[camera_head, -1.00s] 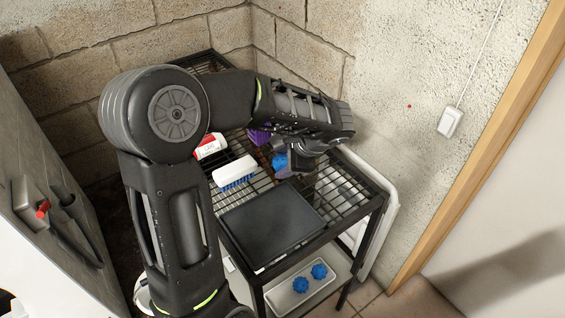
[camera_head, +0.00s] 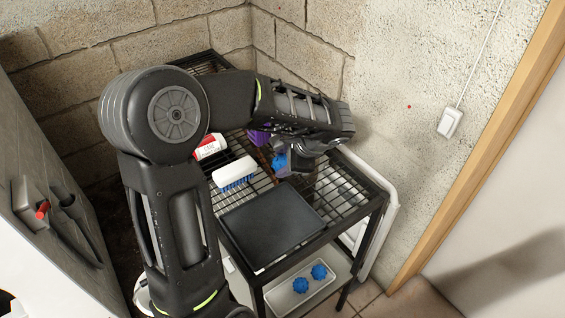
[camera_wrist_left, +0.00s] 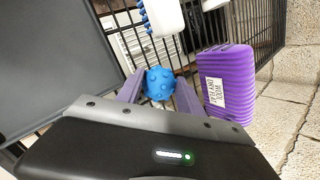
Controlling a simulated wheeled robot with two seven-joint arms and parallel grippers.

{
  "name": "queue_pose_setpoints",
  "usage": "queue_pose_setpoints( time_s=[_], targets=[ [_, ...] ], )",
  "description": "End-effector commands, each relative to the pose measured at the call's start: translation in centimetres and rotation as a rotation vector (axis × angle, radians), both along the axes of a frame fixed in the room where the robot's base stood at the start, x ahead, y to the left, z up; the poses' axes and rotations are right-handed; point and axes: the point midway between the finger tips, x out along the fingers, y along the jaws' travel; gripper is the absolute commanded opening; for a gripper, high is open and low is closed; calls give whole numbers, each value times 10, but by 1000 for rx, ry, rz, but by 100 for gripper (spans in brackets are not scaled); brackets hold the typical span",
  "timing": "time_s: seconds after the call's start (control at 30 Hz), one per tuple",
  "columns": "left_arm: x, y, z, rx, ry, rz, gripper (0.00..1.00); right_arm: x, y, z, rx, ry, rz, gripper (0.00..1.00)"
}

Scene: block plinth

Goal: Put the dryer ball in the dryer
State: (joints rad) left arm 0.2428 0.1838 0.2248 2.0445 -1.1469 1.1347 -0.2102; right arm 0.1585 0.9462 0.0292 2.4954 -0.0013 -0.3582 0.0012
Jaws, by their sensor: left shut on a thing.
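A blue knobbly dryer ball (camera_wrist_left: 160,84) sits between the two fingers of my left gripper (camera_wrist_left: 160,92) in the left wrist view. In the head view the ball (camera_head: 279,162) shows at the end of my left gripper (camera_head: 290,165), over the wire shelf. The gripper is shut on the ball; I cannot tell whether the ball still touches the shelf. Two more blue balls (camera_head: 300,285) (camera_head: 319,271) lie in a white tray (camera_head: 283,306) on the lower shelf. No dryer can be made out for certain. My right gripper is not in view.
The black wire rack (camera_head: 345,200) holds a dark flat panel (camera_head: 270,225), a white brush with blue bristles (camera_head: 233,171), a red and white container (camera_head: 209,146) and a purple box (camera_wrist_left: 226,82) close beside the gripper. Block walls (camera_head: 310,55) stand behind.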

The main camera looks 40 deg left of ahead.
Motion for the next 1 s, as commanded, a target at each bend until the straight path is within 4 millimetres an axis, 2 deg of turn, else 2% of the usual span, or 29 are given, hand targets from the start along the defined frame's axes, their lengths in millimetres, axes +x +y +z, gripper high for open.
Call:
queue_pose_setpoints(
  time_s=[0.13, 0.27, 0.6, 0.7, 0.83, 1.0],
  targets=[
    [0, 0, 2, 0, 0, 0, 0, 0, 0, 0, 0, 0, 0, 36],
    [1, 0, 14, 1, -2, 1, 0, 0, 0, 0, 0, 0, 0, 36],
    [1, 0, 77, 0, -5, 1, 0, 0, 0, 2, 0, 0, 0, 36],
    [1, 0, 91, 1, -3, 1, 0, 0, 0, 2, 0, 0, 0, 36],
    [0, 0, 100, 1, -1, 0, 0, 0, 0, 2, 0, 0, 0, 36],
    [0, 0, 100, 0, 0, 0, 0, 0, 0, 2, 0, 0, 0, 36]
  ],
)
